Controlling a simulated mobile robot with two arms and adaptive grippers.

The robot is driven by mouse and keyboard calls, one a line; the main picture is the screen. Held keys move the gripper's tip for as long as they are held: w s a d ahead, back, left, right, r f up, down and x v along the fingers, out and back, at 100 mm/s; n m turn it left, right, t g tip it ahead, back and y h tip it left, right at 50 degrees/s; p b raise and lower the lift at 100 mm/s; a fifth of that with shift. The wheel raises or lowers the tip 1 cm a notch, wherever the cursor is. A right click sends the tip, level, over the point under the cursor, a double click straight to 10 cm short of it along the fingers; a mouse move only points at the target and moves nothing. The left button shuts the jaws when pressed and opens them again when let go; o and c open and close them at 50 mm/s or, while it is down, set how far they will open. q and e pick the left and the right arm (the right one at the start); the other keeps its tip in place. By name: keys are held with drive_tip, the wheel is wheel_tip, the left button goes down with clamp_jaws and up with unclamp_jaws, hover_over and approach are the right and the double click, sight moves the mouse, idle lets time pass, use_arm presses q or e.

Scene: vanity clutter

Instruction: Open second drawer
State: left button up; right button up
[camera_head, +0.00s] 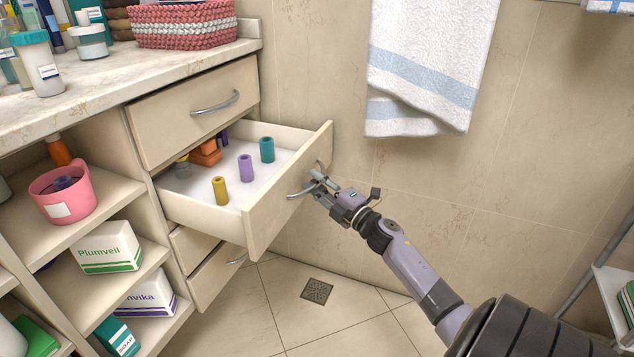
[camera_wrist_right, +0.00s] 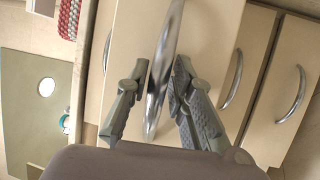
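The second drawer (camera_head: 288,191) is pulled well out of the cream vanity cabinet, below the shut top drawer (camera_head: 195,108). Its curved metal handle (camera_head: 299,192) is on the front panel. My right gripper (camera_head: 318,181) is at this handle, its arm coming from the lower right. In the right wrist view the handle (camera_wrist_right: 160,75) runs between the fingertips of my right gripper (camera_wrist_right: 160,80), which close in on it from both sides. Contact on each side is hard to see. My left gripper is not in view.
The open drawer holds a yellow (camera_head: 220,190), a purple (camera_head: 245,168) and a teal cylinder (camera_head: 267,150), plus orange items (camera_head: 206,153). Lower drawers (camera_head: 217,272) are shut. A towel (camera_head: 425,65) hangs behind. A rack (camera_head: 612,290) stands at right. Floor before the drawer is clear.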

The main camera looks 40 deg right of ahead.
drive_tip(key=s+f, duration=0.2)
drive_tip(key=s, duration=1)
drive_tip(key=shift+w, duration=0.1)
idle(0.4)
